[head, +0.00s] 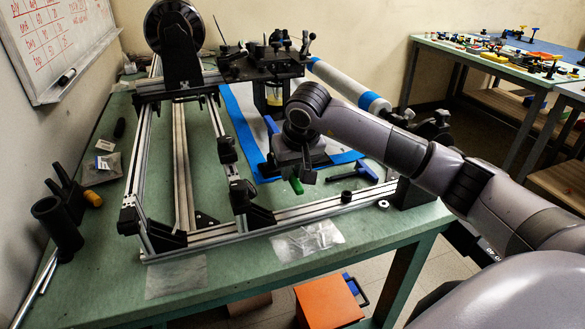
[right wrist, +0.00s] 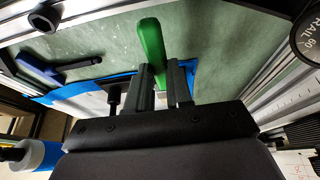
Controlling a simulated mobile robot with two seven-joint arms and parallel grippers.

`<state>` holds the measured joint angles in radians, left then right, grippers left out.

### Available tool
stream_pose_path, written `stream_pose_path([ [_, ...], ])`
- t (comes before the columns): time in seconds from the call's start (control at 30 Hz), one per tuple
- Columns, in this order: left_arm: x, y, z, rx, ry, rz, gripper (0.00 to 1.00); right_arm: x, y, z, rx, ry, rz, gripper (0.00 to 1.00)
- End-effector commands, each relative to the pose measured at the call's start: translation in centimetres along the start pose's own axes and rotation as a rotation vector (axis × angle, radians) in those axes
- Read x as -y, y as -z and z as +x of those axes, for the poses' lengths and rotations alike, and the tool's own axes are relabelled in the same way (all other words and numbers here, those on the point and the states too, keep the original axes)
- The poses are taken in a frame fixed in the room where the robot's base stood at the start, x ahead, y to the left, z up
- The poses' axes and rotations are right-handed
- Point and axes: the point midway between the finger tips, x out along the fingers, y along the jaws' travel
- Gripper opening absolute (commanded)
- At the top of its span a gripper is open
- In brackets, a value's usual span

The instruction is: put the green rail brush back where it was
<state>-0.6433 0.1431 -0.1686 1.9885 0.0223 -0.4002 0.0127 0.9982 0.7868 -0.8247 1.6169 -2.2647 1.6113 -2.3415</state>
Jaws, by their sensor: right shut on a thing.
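My right gripper (head: 303,176) is low over the near right part of the green table, inside the metal rail frame. It is shut on the green rail brush (right wrist: 152,45). In the right wrist view the brush's green handle sticks out past the two dark fingers (right wrist: 162,82). In the head view only a short green end of the brush (head: 297,186) shows below the gripper. The rest of the brush is hidden by the gripper, and I cannot tell whether it touches the table. My left gripper is not in view.
The aluminium rail frame (head: 300,211) runs around the work area. A blue-handled tool (head: 355,174) lies right of the gripper. A blue-edged white sheet (head: 240,125) lies behind it. A clear bag (head: 308,241) lies at the front. A white roll (head: 345,85) is at back right.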

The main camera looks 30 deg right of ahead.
Motion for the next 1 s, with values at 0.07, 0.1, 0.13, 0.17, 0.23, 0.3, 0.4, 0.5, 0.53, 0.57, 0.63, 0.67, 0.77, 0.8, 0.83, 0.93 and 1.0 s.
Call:
stream_pose_path([
  [0.07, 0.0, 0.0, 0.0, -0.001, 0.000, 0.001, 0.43, 0.0, 0.0, 0.0, 0.000, 0.000, 0.000, 0.00],
  [0.1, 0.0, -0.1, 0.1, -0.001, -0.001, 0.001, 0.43, 0.0, -0.1, 0.1, 0.000, 0.000, 0.000, 0.00],
  [0.13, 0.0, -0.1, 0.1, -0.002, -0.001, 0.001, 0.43, 0.0, -0.1, 0.2, 0.000, 0.000, -0.001, 0.00],
  [0.17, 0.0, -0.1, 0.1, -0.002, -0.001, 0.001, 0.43, 0.0, -0.1, 0.3, 0.000, 0.000, -0.001, 0.00],
  [0.23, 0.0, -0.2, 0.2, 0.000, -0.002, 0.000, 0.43, 0.0, -0.2, 0.6, -0.001, 0.000, -0.001, 0.00],
  [0.3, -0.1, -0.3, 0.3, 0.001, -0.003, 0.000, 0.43, 0.0, -0.3, 0.7, -0.001, 0.001, -0.001, 0.00],
  [0.4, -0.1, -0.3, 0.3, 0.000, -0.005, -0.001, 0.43, 0.0, -0.4, 1.0, -0.001, 0.001, 0.000, 0.00],
  [0.5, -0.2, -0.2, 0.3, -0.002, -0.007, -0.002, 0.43, 0.0, -0.5, 1.1, 0.000, 0.001, 0.000, 0.00],
  [0.53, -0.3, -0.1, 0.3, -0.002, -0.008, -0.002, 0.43, 0.0, -0.5, 1.1, 0.000, 0.001, 0.000, 0.27],
  [0.57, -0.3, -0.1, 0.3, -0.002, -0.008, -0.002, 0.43, 0.0, -0.5, 1.1, 0.000, 0.001, 0.000, 0.36],
  [0.63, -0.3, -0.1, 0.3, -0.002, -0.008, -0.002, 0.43, 0.0, -0.5, 1.1, 0.000, 0.001, 0.000, 0.46],
  [0.67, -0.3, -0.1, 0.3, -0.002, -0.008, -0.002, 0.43, 0.0, -0.5, 1.1, 0.000, 0.001, 0.000, 0.46],
  [0.77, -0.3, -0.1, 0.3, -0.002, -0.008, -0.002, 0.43, 0.0, -0.5, 1.1, 0.000, 0.001, 0.000, 0.46],
  [0.8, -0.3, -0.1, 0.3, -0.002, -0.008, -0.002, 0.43, 0.0, -0.5, 1.1, 0.000, 0.000, 0.000, 0.46],
  [0.83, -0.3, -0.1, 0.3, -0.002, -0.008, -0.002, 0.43, 0.0, -0.5, 1.1, 0.000, 0.000, 0.000, 0.46],
  [0.93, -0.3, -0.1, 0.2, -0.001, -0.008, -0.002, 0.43, 0.0, -0.4, 0.8, 0.000, 0.001, 0.000, 0.46],
  [1.0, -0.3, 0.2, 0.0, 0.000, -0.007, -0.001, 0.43, 0.1, -0.2, 0.3, 0.000, 0.001, 0.000, 0.46],
])
